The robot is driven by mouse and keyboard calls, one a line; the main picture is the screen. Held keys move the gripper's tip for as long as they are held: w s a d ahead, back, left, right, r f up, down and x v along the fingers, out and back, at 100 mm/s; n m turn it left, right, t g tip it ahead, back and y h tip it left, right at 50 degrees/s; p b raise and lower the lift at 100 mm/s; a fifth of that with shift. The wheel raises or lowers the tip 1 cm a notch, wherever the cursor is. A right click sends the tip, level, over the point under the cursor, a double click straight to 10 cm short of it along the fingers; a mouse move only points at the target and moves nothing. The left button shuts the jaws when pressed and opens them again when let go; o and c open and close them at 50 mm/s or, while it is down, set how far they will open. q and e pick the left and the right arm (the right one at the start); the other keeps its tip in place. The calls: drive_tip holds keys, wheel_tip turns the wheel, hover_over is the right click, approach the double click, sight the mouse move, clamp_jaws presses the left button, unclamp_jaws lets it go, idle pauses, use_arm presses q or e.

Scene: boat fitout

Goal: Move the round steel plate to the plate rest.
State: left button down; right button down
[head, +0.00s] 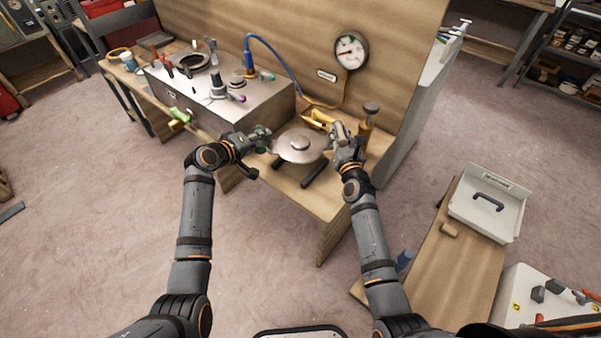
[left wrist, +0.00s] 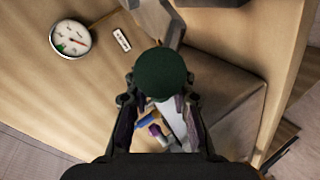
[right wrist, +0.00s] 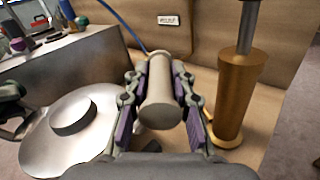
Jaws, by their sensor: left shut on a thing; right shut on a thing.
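The round steel plate (head: 301,145), a shiny disc with a raised centre knob, is between my grippers above the bench's front part. In the right wrist view the plate (right wrist: 45,130) shows at lower left. Two dark bars (head: 314,171) stick out from under it, perhaps the plate rest; I cannot tell whether it touches them. My left gripper (head: 262,138), left of the plate, is shut on a dark green round-ended thing (left wrist: 163,75). My right gripper (head: 338,133), right of the plate, is shut on a pale cylinder (right wrist: 161,95). Any join between these held things and the plate is hidden.
A steel box (head: 205,92) with fittings stands left on the bench. A brass-coloured pump (head: 365,130) stands close beside my right gripper. A yellow piece (head: 318,119) lies behind the plate. A gauge (head: 350,50) hangs on the back panel. A blue hose (head: 283,57) arcs above the box.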

use_arm(q)
drive_tip(key=shift+f+b, duration=0.3)
drive_tip(key=shift+f, duration=0.2)
use_arm(e)
drive_tip(key=shift+f, duration=0.65)
